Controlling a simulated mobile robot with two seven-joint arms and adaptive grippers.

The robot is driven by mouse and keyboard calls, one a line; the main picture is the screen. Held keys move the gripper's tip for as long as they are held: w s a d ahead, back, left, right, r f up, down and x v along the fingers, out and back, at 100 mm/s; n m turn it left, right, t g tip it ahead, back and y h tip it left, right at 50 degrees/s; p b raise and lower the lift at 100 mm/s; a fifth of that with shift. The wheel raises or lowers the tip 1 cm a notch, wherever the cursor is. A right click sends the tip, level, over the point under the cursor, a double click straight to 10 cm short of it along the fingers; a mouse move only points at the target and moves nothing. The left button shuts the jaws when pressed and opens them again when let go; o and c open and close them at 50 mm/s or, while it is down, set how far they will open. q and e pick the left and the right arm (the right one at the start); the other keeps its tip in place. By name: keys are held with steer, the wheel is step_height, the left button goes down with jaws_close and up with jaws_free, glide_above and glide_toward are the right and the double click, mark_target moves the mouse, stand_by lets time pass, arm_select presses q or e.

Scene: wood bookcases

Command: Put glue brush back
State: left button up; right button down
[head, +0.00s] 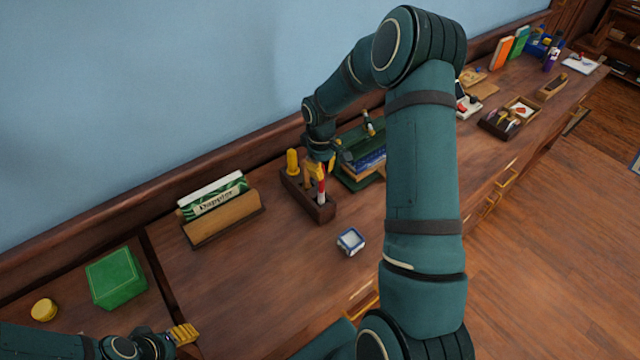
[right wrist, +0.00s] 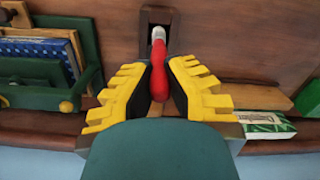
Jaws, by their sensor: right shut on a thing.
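The glue brush, with a red handle and a pale end, is between the yellow fingers of my right gripper (head: 316,170). Its red handle (right wrist: 158,72) shows clearly in the right wrist view, with the pale end toward the holder. The dark wooden holder (head: 322,213) stands on the desk, and the brush (head: 321,186) is upright over or in its near part. I cannot tell if its lower end is seated. A yellow-handled item (head: 292,160) stands in the holder's far end. My left gripper (head: 184,334) is low at the left, its finger gap unclear.
A book rack (head: 352,182) with upright books is close to the right of the holder. A wooden stand with a box (head: 222,212) is to the left. A small white-and-blue jar (head: 350,241) sits in front. A green box (head: 115,278) is at far left.

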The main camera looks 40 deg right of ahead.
mark_target(321, 182)
steer(key=shift+w+f, duration=0.15)
steer(key=shift+f, duration=2.2)
steer(key=shift+f, duration=0.2)
steer(key=c, duration=1.1)
jaws_free()
steer(key=shift+c, duration=0.2)
steer(key=shift+r, duration=0.15)
